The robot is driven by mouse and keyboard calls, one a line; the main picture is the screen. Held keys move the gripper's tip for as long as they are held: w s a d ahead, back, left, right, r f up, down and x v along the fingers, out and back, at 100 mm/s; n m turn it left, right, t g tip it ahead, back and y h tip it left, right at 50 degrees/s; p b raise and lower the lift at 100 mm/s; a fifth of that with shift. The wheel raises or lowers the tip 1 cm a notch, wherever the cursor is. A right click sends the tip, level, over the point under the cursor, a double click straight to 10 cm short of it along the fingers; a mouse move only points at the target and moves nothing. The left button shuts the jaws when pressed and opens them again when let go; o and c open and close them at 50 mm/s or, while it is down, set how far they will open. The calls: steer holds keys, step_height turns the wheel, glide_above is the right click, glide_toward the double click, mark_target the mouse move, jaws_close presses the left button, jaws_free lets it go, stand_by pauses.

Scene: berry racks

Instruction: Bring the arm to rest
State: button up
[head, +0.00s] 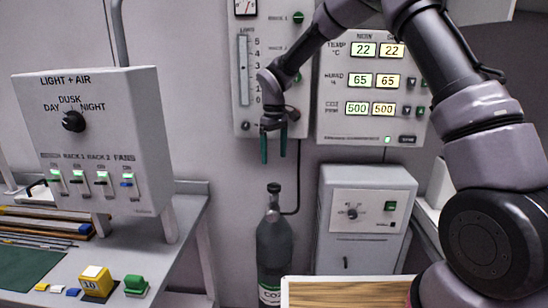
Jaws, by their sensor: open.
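My gripper (274,146) hangs from my arm at the upper middle of the head view, with its two green-tipped fingers pointing down and apart. It is open, with nothing between the fingers. It is in front of the wall, below the vertical scale on the grey panel (247,108) and above the dark CO2 bottle (274,250). My arm reaches in from the right side and bends at the top of the view.
A climate panel (408,130) hangs behind the arm, above a grey cabinet (336,255). A light-and-air box (130,135) stands over a bench at the left, with a yellow block (97,287) and a green block (136,286). A wood-topped white-edged surface (350,280) lies at the bottom.

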steer(key=s+d+r+m+t, duration=0.1)
steer(key=s+d+r+m, duration=0.25)
steer(key=d+r, duration=0.5)
steer(key=s+d+r+m+t, duration=0.2)
steer(key=s+d+r, duration=0.4)
steer(key=r, duration=0.4)
steer(key=s+d+r+m+t+y, duration=0.1)
steer(key=s+d+r+m+t, duration=0.1)
steer(key=s+d, duration=0.4)
steer(key=s+d+r+m+t+y, duration=0.1)
steer(key=s+d+r+m, duration=0.3)
steer(key=s, duration=0.8)
steer(key=d+m+t, duration=0.1)
steer(key=d, duration=0.1)
steer(key=shift+d, duration=0.4)
steer(key=shift+r+m, duration=0.1)
steer(key=shift+m, duration=0.15)
steer(key=shift+c, duration=0.3)
